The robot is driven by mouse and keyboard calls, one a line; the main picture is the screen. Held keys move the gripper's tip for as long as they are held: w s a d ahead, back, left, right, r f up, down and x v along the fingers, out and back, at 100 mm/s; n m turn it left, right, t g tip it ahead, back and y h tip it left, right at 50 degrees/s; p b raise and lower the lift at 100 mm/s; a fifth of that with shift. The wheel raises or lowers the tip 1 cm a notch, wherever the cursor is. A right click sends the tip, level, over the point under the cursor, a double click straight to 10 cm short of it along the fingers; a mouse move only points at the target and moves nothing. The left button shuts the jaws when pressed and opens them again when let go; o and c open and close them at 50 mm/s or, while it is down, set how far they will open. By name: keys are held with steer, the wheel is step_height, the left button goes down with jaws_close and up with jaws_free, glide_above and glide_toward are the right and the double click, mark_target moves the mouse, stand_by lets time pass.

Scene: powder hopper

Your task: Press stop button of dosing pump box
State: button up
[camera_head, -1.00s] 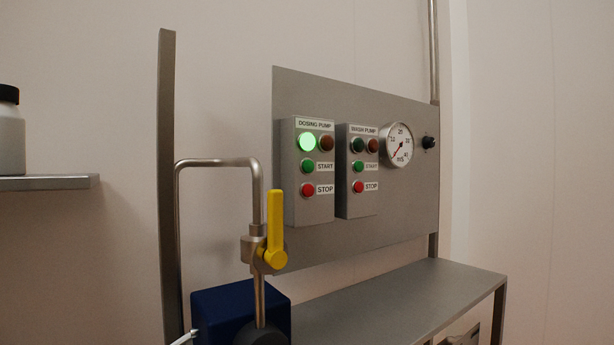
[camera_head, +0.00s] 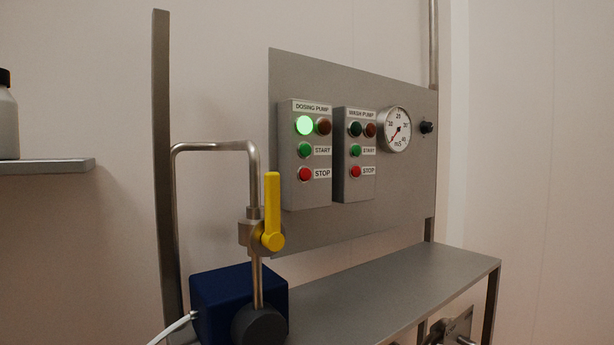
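The dosing pump box (camera_head: 312,190) is a grey box on the left of a steel back panel. Its green lamp (camera_head: 305,125) is lit, and the red lamp (camera_head: 323,126) beside it is dark. Below are a green start button (camera_head: 305,149) and a red stop button (camera_head: 305,174), each with a label to its right. The stop button is in clear sight with nothing in front of it. My gripper is not in view.
The wash pump box (camera_head: 352,190) and a round gauge (camera_head: 396,129) sit to the right. A pipe with a yellow valve handle (camera_head: 272,210) stands in front, lower left of the box. A blue pump (camera_head: 225,292) and a steel table (camera_head: 390,285) are below.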

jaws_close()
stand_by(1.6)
